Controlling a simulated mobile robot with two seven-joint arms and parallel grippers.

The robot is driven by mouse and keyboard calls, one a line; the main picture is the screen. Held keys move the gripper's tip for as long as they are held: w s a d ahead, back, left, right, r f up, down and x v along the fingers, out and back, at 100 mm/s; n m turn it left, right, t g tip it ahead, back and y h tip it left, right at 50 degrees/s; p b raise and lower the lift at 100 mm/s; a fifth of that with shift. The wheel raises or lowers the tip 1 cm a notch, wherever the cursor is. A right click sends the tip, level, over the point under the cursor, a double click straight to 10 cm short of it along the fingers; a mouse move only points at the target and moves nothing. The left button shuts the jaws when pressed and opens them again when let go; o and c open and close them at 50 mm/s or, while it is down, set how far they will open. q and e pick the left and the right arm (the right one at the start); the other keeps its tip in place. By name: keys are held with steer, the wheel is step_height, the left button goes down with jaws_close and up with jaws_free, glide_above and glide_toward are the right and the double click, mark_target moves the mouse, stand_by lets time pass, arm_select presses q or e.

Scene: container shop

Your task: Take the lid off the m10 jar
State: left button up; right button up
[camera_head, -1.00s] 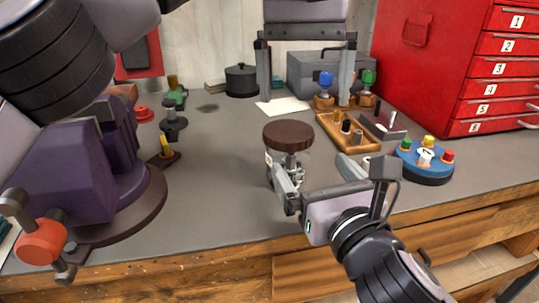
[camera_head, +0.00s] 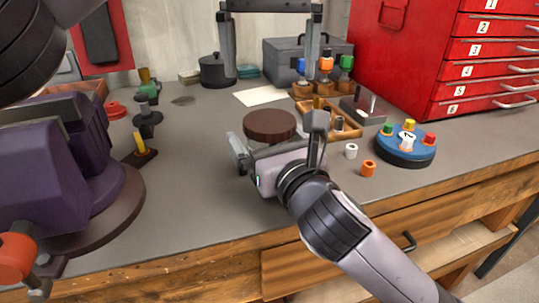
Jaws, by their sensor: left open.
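The jar with the round dark brown lid (camera_head: 269,124) stands near the middle of the bench; the lid is on it. The jar's body is hidden behind my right gripper, and no label can be read. My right gripper (camera_head: 277,146) comes in from the lower right at the jar, one finger to the left of it and one to the right. Whether the fingers press on the jar cannot be told. My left gripper (camera_head: 269,70) is open and empty at the top, its two fingers pointing down, wide apart, above and beyond the jar.
A purple vise (camera_head: 60,165) fills the left. Behind are a wooden tray (camera_head: 345,132), a grey toolbox (camera_head: 287,62), a black pot (camera_head: 212,72) and red drawers (camera_head: 430,70).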

mark_target(270, 120)
steer(key=shift+w, duration=0.15)
jaws_close()
arm_select(q)
steer(key=shift+f, duration=0.1)
stand_by(0.3)
steer(key=shift+f, duration=3.9)
